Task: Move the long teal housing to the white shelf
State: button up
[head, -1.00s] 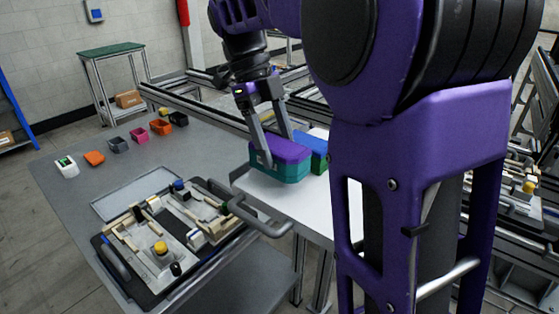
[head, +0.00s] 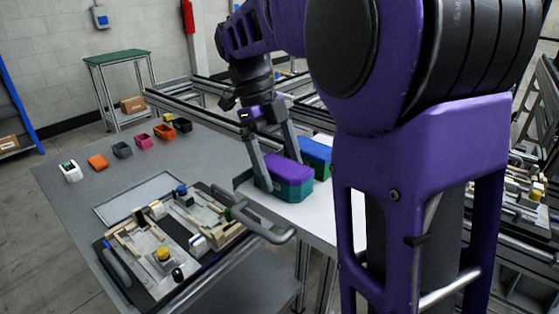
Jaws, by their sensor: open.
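The long teal housing (head: 291,190), with a purple top, sits on the white shelf (head: 312,222). My gripper (head: 283,170) is over it, pointing down. Its fingers are apart, one at the housing's left side and the other behind its far right side. Whether the fingers touch the housing cannot be told. A second housing, with a blue top and green side (head: 317,154), stands just behind and to the right on the same shelf, partly hidden by my arm.
A black fixture pallet (head: 117,284) with clamps and a curved handle lies on the grey table (head: 75,198), close to the shelf's left. Several small bins line the table's far left, including an orange one (head: 97,161). My arm hides the shelf's right part.

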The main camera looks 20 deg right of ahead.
jog(key=p+v, duration=0.3)
jog(key=v, duration=0.9)
jog(key=shift+r, duration=0.15)
